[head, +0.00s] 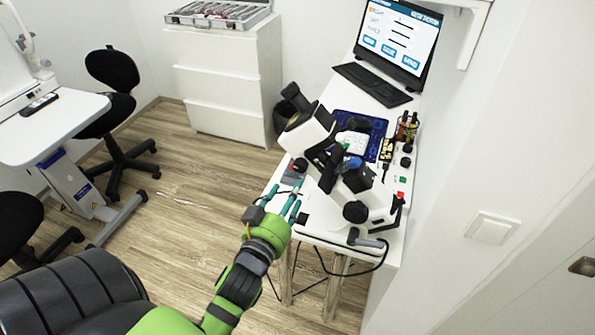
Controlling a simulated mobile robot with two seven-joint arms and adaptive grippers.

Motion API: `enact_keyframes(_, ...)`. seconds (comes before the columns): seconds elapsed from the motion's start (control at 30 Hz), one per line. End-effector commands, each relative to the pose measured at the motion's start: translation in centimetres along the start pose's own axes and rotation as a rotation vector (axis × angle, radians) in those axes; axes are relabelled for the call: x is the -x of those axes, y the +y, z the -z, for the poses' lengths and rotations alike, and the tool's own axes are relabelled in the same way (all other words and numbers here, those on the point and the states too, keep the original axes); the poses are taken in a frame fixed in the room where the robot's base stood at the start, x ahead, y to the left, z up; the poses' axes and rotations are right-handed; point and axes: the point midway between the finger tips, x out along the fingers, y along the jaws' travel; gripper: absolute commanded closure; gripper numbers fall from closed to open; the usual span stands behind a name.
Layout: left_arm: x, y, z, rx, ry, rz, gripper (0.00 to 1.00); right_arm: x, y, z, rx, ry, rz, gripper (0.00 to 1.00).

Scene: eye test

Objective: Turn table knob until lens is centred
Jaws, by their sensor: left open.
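A white and black optical instrument (312,135) stands tilted-looking on the white desk at the right. A round black knob (355,212) sits at its lower front, and a smaller black knob (300,165) is on its left side. I cannot tell which one is the table knob. A small blue part (354,163) shows at its middle; I cannot make out a lens or whether it is centred. My left gripper (285,192) is open, with its teal fingers at the desk's left edge, just left of and below the instrument. It appears empty and apart from both knobs. My right gripper is not in view.
A monitor (402,35) and keyboard (372,85) stand at the back of the desk (392,238). A black cable hangs at the front.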

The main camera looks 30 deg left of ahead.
Motion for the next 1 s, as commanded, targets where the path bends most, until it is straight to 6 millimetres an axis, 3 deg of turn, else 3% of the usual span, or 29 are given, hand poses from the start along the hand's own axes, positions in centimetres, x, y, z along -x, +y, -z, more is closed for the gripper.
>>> enact_keyframes(0.1,-0.1,-0.4,1.9,0.003,0.038,0.011,0.44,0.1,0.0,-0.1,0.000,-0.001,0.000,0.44)
enact_keyframes(0.2,-1.1,-0.4,2.3,0.002,0.044,0.011,0.44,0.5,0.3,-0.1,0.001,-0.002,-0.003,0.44)
enact_keyframes(0.6,-6.4,-0.4,2.4,0.003,0.042,0.010,0.44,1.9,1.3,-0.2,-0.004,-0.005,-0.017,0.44)
enact_keyframes(0.93,-6.8,-0.4,2.2,0.003,0.040,0.010,0.44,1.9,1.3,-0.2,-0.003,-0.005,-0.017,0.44)
enact_keyframes(1.0,-6.8,-0.4,2.2,0.003,0.040,0.010,0.72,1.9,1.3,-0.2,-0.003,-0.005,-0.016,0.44)
